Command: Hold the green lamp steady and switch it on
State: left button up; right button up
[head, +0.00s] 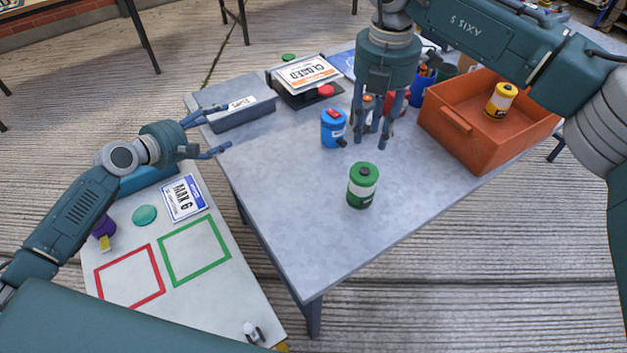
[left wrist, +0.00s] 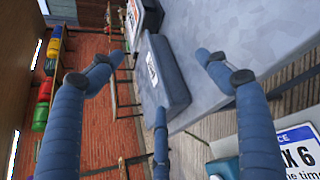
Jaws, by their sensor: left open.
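The green lamp (head: 362,186) is a small green cylinder with a white band and dark top, upright on the grey table, with nothing touching it. I cannot make out whether it is lit. My right gripper (head: 373,132) hangs fingers down, just behind the lamp in the picture, its fingers apart and not around the lamp. My left gripper (head: 211,131) is open and empty at the table's left edge, well left of the lamp. Its spread fingers also show in the left wrist view (left wrist: 158,80), where the lamp is not seen.
A blue lamp (head: 333,128) stands left of my right gripper. An orange crate (head: 457,138) holds a yellow lamp (head: 500,100). A grey box (head: 240,112) and a sign stand (head: 303,90) are at the back left. The front of the grey table (head: 300,235) is clear.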

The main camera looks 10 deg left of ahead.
pick_arm(q)
jog(key=s+d+r+n+g+h, duration=0.15)
jog(key=s+d+r+h, duration=0.3)
jog(key=d+r, duration=0.5)
jog(key=g+h, duration=0.2)
jog(key=g, duration=0.2)
send_near(353, 181)
notch_tip(353, 181, down, 3)
jog(key=w, duration=0.2)
jog(key=shift+n, duration=0.45)
jog(key=x, duration=1)
jog(key=shift+w+f, duration=0.1)
jog(key=shift+w, duration=0.2)
jog(key=c, duration=1.1)
jog(key=shift+c, duration=0.2)
pick_arm(e)
grip_shut()
